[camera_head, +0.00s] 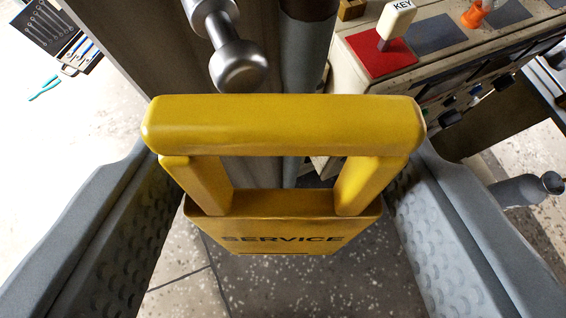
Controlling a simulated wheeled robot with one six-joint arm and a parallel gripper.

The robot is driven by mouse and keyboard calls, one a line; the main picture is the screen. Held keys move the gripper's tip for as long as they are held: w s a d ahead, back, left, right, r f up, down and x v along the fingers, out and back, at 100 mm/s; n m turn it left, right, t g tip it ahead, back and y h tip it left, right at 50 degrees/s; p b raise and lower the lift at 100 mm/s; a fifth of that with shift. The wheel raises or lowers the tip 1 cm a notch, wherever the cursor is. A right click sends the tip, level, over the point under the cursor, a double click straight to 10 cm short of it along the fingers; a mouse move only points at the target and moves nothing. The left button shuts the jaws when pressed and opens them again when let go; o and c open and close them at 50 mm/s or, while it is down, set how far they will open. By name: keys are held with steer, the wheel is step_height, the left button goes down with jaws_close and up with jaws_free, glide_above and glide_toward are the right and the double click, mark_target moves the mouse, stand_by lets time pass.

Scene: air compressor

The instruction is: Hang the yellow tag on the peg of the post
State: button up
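The yellow tag (283,126) fills the middle of the view, with a loop handle at its top and a lower plate reading "SERVICE". My gripper (285,185) has one grey finger on each side of the tag; the fingers appear to hold it by the sides, and the tag hangs above the floor. The metal peg (238,66) with a round knob end sticks out from the post (150,40), just beyond the tag's top bar. The peg is outside the loop and appears apart from the tag. The tag hides the lower part of the post.
A grey bottle-like object (525,188) lies at the right. Tools (45,88) lie at the upper left.

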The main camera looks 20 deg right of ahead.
mark_target(226, 63)
steer(key=shift+w, duration=2.1)
steer(key=shift+f, duration=0.5)
steer(key=o, duration=1.1)
steer(key=shift+c, duration=0.2)
